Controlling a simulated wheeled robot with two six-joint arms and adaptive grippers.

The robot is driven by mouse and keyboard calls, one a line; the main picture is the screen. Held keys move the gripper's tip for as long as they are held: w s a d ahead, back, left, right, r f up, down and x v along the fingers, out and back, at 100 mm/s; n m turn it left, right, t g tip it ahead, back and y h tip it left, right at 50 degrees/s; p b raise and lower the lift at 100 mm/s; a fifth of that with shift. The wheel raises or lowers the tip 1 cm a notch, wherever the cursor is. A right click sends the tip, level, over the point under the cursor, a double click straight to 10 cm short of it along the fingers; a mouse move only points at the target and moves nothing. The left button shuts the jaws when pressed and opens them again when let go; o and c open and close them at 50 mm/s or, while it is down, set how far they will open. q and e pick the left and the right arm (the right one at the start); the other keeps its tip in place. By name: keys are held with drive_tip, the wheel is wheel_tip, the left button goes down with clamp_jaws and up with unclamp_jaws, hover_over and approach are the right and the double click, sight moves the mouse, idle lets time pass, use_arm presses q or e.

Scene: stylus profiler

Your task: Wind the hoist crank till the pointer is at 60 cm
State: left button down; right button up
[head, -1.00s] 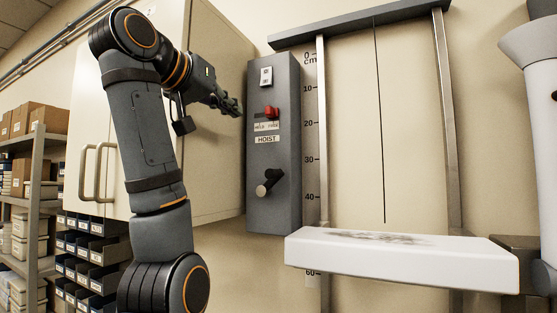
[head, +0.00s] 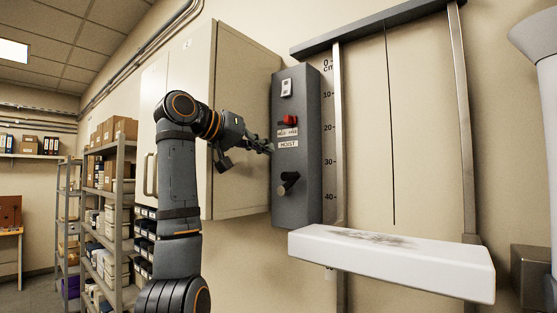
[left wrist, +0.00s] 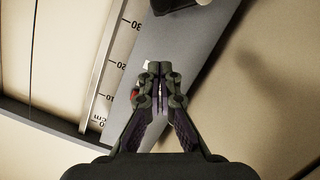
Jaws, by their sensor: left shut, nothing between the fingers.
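The grey hoist box (head: 310,165) is on the wall, with a red switch (head: 290,121) above a HOIST label and a dark crank (head: 288,183) below it. A cm scale (head: 328,130) runs down beside the left rail. The white platform (head: 390,262) crosses the rails below the 40 mark; I cannot make out the pointer or its reading. My left gripper (head: 269,149) is shut and empty at the box's left side, above the crank. In the left wrist view its shut fingertips (left wrist: 160,72) partly cover the red switch (left wrist: 134,95), and the crank (left wrist: 180,5) shows at the top edge.
A beige cabinet (head: 245,90) stands just left of the box, close behind my left arm. Shelves with boxes (head: 110,190) stand further left. A grey metal block (head: 530,270) is at the lower right.

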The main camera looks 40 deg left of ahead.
sight(286, 184)
use_arm(q)
drive_tip(key=w+f, duration=0.1)
drive_tip(key=w+d+f, duration=0.1)
drive_tip(key=f, duration=0.1)
drive_tip(key=w+d+f, duration=0.1)
drive_tip(key=shift+d+f, duration=0.1)
drive_tip(key=shift+f, duration=0.1)
use_arm(e)
drive_tip(key=shift+r, duration=0.5)
drive_tip(key=shift+d+r, duration=0.1)
